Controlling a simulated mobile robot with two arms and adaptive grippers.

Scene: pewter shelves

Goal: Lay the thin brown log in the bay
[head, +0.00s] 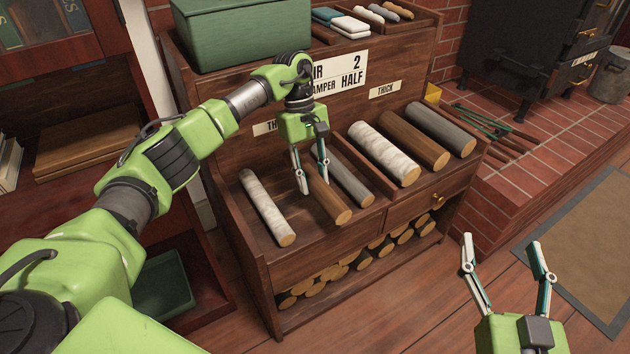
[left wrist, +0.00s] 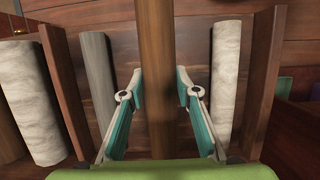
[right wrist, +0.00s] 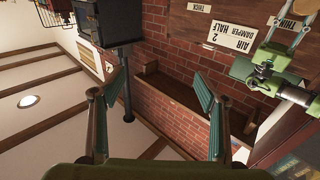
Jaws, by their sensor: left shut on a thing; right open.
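The thin brown log (head: 328,199) lies in the left bay (head: 262,232) of the wooden shelf, between a thin white birch log (head: 266,207) and a thin grey log (head: 349,182). My left gripper (head: 313,182) is shut on the brown log near its upper part. In the left wrist view the brown log (left wrist: 156,70) runs between the two fingertips of the left gripper (left wrist: 157,92). Whether the log touches the bay floor is hard to tell. My right gripper (head: 505,262) is open and empty, in front of the shelf at right.
A divider (head: 357,165) separates the thin bay from the thick bay, which holds thick white (head: 384,153), brown (head: 414,139) and grey (head: 441,129) logs. A green box (head: 243,35) stands on top. Below are a drawer (head: 413,208) and stacked logs. A brick hearth (head: 545,150) is at right.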

